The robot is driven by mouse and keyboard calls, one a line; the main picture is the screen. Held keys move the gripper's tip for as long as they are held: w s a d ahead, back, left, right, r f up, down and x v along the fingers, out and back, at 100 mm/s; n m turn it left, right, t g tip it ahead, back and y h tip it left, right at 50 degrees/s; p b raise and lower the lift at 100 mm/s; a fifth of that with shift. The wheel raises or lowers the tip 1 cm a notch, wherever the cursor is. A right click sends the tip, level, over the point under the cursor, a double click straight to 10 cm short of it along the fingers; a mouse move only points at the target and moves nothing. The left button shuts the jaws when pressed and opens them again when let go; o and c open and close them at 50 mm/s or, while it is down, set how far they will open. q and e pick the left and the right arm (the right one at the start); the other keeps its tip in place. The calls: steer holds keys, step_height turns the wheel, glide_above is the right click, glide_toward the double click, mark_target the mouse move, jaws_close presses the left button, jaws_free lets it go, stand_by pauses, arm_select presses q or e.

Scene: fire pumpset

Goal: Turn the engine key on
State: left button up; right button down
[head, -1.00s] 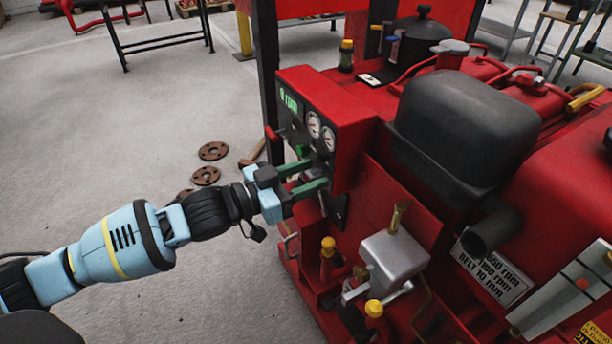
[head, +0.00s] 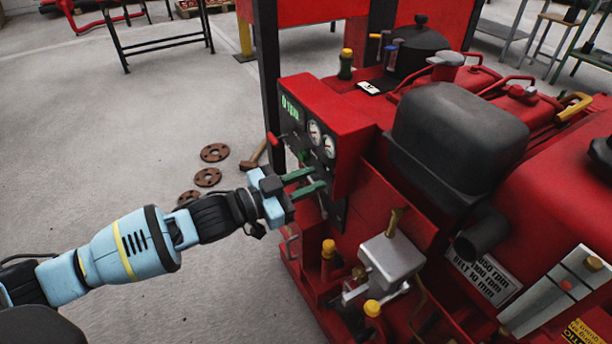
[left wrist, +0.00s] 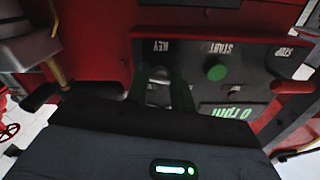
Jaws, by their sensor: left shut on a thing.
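The red control box (head: 335,100) on the pump engine carries a dark panel with a lit green display and round gauges. In the left wrist view the panel has KEY, START and STOP labels and a green START button (left wrist: 217,71). My left gripper (head: 321,177) reaches in from the left, with its green fingers at the lower part of the panel. In the left wrist view its fingers (left wrist: 161,90) are shut on the small grey engine key (left wrist: 160,73) under the KEY label. The fingers partly hide the key, so its turn angle cannot be told. My right gripper is out of view.
A red lever (head: 272,138) sticks out at the panel's left edge. Below the panel are a grey metal box (head: 392,258) and yellow-capped fittings (head: 328,247).

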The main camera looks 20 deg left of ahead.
arm_select(q)
steer(key=m+p, duration=0.1)
steer(key=m, duration=0.1)
steer(key=shift+r+m+p, duration=0.15)
steer(key=shift+m+p, duration=0.15)
steer(key=shift+p, duration=0.1)
steer(key=shift+m+p, duration=0.65)
steer(key=shift+m, duration=0.45)
steer(key=shift+m+p, duration=0.35)
steer(key=shift+m, duration=0.35)
steer(key=shift+f, duration=0.2)
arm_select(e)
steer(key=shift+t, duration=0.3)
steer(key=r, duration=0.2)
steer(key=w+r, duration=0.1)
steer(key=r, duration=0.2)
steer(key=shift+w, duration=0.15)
arm_select(q)
steer(key=shift+m, duration=0.3)
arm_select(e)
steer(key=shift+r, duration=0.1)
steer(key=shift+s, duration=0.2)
arm_select(q)
steer(key=o, duration=0.8)
steer(key=shift+o, duration=0.9)
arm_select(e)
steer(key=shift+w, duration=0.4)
